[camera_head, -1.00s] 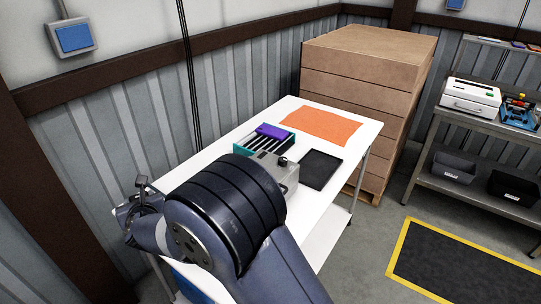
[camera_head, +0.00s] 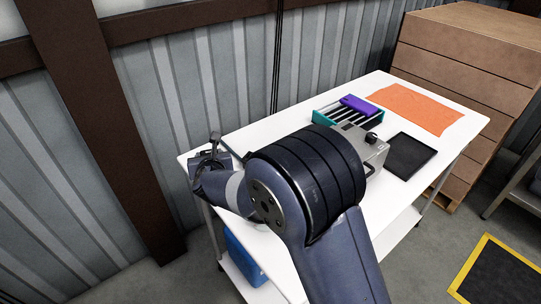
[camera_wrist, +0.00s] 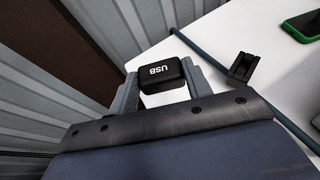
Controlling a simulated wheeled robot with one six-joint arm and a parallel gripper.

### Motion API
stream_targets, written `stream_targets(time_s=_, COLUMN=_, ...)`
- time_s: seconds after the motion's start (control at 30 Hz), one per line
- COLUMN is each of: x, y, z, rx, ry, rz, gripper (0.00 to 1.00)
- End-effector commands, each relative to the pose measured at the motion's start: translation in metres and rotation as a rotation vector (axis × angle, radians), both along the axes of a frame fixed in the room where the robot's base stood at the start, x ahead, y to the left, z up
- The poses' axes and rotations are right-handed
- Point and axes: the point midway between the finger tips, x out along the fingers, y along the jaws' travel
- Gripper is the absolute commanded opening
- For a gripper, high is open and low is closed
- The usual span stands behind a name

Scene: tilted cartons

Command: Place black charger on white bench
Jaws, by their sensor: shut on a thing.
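A black charger (camera_wrist: 163,75) marked "USB" sits between the two fingers of my gripper (camera_wrist: 162,84) in the wrist view. The gripper is shut on it. In the head view my gripper (camera_head: 212,150) is at the left end of the white bench (camera_head: 383,94), over or close to its far left corner; the charger is hard to make out there. In the wrist view the white bench top (camera_wrist: 215,105) shows to the right of the charger. The gap between charger and bench cannot be told.
In the wrist view a small black holder (camera_wrist: 241,68), a green-edged dark object (camera_wrist: 302,25) and a dark cable (camera_wrist: 216,75) lie right of my gripper. A grey box (camera_head: 375,152), teal rack (camera_head: 376,128), black tray (camera_head: 407,156) and orange cloth (camera_head: 418,108) occupy the bench's right part.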

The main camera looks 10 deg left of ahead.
Motion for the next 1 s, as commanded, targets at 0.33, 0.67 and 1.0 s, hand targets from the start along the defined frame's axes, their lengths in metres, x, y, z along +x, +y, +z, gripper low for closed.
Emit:
stream_targets(time_s=0.33, x=0.000, y=-0.001, z=-0.052, rx=-0.004, ry=0.002, rz=0.000, gripper=0.24)
stream_targets(time_s=0.67, x=0.000, y=0.000, z=-0.089, rx=-0.003, ry=0.002, rz=0.000, gripper=0.24)
stream_targets(time_s=1.0, x=0.000, y=0.000, z=-0.099, rx=0.000, ry=-0.001, rz=0.000, gripper=0.24)
